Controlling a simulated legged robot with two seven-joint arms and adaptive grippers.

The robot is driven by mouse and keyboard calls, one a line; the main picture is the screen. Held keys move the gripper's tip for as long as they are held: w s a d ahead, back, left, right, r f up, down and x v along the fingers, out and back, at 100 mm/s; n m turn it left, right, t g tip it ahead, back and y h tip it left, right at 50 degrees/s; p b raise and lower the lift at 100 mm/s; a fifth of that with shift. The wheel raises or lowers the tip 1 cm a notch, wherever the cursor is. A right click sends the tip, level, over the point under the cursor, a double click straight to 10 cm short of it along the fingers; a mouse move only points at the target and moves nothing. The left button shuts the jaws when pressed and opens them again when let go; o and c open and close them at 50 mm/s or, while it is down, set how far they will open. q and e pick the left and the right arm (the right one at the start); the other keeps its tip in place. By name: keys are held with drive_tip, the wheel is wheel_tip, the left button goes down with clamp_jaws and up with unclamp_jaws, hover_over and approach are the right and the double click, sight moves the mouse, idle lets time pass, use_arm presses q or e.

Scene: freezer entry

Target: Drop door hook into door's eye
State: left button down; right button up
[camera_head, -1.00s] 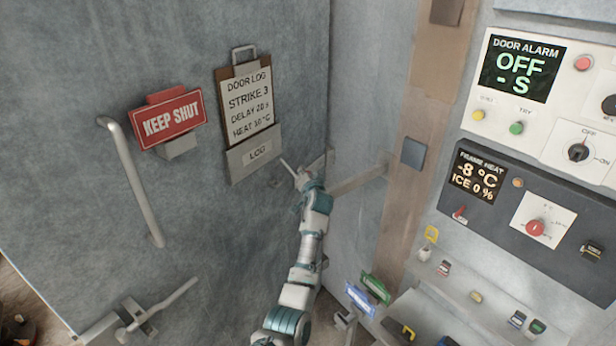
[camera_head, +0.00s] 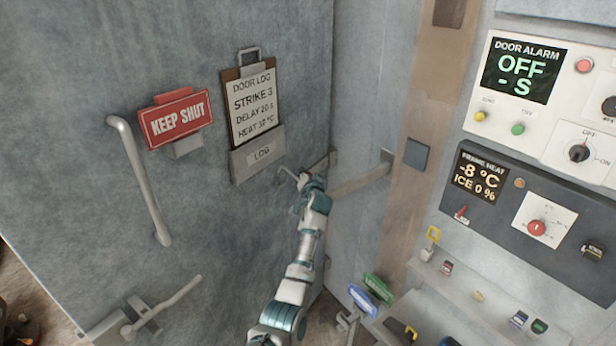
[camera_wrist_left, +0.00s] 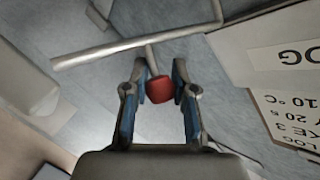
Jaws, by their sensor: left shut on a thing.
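My left gripper (camera_head: 300,181) is at the door, just below and right of the log holder. In the left wrist view its fingers (camera_wrist_left: 161,92) are shut on a red knob (camera_wrist_left: 160,89). A short stem runs from the knob to a grey rod, which I take to be the door hook (camera_wrist_left: 125,47); its right end bends away. In the head view a thin pale rod (camera_head: 286,173) points left from the fingertips. I cannot make out the door's eye for certain, and the gripper hides part of this area. My right gripper is not in view.
A metal bar (camera_head: 362,179) spans between door and frame right of the gripper. The door (camera_head: 80,200) carries a long handle (camera_head: 143,185), a red sign (camera_head: 176,118) and a log board (camera_head: 253,105). Control panels (camera_head: 530,205) and a cluttered shelf (camera_head: 470,285) are at right.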

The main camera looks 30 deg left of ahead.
use_arm(q)
drive_tip(key=shift+s+a+f, duration=0.1)
drive_tip(key=shift+a+f, duration=0.05)
drive_tip(key=shift+f, duration=0.3)
drive_tip(key=c, duration=0.9)
unclamp_jaws()
drive_tip(key=shift+a, duration=0.1)
drive_tip(key=shift+a+r, duration=0.1)
drive_tip(key=shift+r, duration=0.05)
drive_tip(key=shift+a, duration=0.1)
drive_tip(key=v, duration=1.2)
drive_tip(key=shift+c, duration=0.3)
